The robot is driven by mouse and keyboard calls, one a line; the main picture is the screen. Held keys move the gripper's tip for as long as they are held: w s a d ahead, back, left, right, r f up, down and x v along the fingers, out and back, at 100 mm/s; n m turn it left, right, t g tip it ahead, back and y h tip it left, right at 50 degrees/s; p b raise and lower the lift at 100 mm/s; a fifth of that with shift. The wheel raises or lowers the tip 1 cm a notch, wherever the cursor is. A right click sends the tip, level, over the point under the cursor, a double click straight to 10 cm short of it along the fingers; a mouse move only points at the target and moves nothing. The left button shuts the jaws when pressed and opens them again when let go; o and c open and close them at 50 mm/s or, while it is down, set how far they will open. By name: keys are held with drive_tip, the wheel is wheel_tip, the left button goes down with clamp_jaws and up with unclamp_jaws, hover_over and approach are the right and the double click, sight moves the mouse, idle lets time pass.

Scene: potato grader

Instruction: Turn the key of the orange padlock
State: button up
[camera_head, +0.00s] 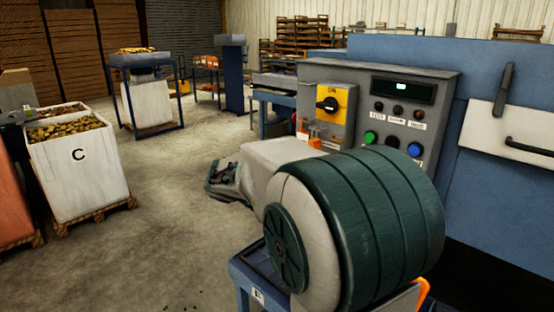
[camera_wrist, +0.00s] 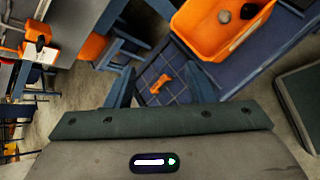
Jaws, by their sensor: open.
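In the head view, small orange pieces (camera_head: 314,139) show at the lower edge of the yellow switch plate (camera_head: 337,104), in front of the grey control box; they look like the padlock, but its key cannot be made out. My arm covers what lies just below them. In the wrist view my gripper (camera_wrist: 160,88) is open, its two dark blue fingers apart with nothing held. A small orange object (camera_wrist: 158,84) shows beyond and between the fingers, on a dark gridded surface. I cannot tell whether it is a padlock or a key.
The grey control box (camera_head: 431,128) carries buttons and a display. Blue machine panels stand right of it. A white bin marked C (camera_head: 80,178) stands on a pallet at left, with open floor (camera_head: 160,230) between. In the wrist view an orange crate (camera_wrist: 194,37) holds roundish pieces.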

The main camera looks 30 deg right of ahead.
drive_tip(key=w+d+r+n+t+h+b, duration=0.1)
drive_tip(key=w+r+n+t+h, duration=0.15)
drive_tip(key=w+n, duration=0.4)
drive_tip(key=w+d+r+n+t+h+b, duration=0.1)
drive_tip(key=w+d+n+h+b, duration=0.2)
drive_tip(key=w, duration=0.6)
drive_tip(key=w+d+h+p, duration=0.1)
drive_tip(key=w+d, duration=0.3)
drive_tip(key=d, duration=0.7)
drive_tip(key=shift+w+d+p, duration=0.2)
drive_tip(key=shift+w+p, duration=0.1)
drive_tip(key=shift+p, duration=0.25)
drive_tip(key=c, duration=1)
